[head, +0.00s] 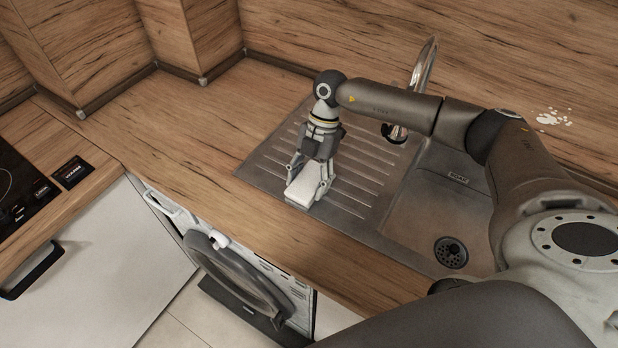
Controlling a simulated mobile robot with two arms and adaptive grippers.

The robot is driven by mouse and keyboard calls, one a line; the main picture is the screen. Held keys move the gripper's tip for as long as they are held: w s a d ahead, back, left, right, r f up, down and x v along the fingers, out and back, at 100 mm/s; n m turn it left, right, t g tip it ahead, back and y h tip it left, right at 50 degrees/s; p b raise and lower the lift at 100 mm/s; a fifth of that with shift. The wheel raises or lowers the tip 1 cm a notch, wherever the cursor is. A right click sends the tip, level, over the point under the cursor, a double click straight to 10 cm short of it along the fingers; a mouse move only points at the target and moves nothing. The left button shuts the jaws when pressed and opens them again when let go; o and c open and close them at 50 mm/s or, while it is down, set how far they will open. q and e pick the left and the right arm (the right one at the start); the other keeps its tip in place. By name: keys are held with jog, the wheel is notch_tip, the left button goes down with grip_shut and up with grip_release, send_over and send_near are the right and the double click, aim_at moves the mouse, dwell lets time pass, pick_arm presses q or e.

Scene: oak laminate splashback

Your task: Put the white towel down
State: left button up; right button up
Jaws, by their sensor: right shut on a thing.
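The white towel (304,187) is a small white block-like shape at the front left part of the sink's ribbed drainboard (352,190). My right gripper (309,181) points down over it and is shut on it, with a finger on each side. The towel is at or just above the drainboard; I cannot tell whether it touches. The gripper hides part of the towel's top. My left gripper is not in view.
The sink basin (440,215) with its drain lies right of the drainboard, and a chrome tap (413,85) stands behind. The wooden counter (185,125) at left is clear.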

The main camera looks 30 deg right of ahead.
aim_at(310, 178)
jog(key=o, duration=0.9)
jog(key=shift+f+b, duration=0.15)
jog(key=shift+b, duration=0.3)
jog(key=b+v, duration=0.2)
jog(key=v, duration=0.3)
jog(key=b+v, duration=0.1)
jog(key=v, duration=0.5)
jog(key=shift+s+a, duration=0.1)
jog(key=shift+s, duration=0.05)
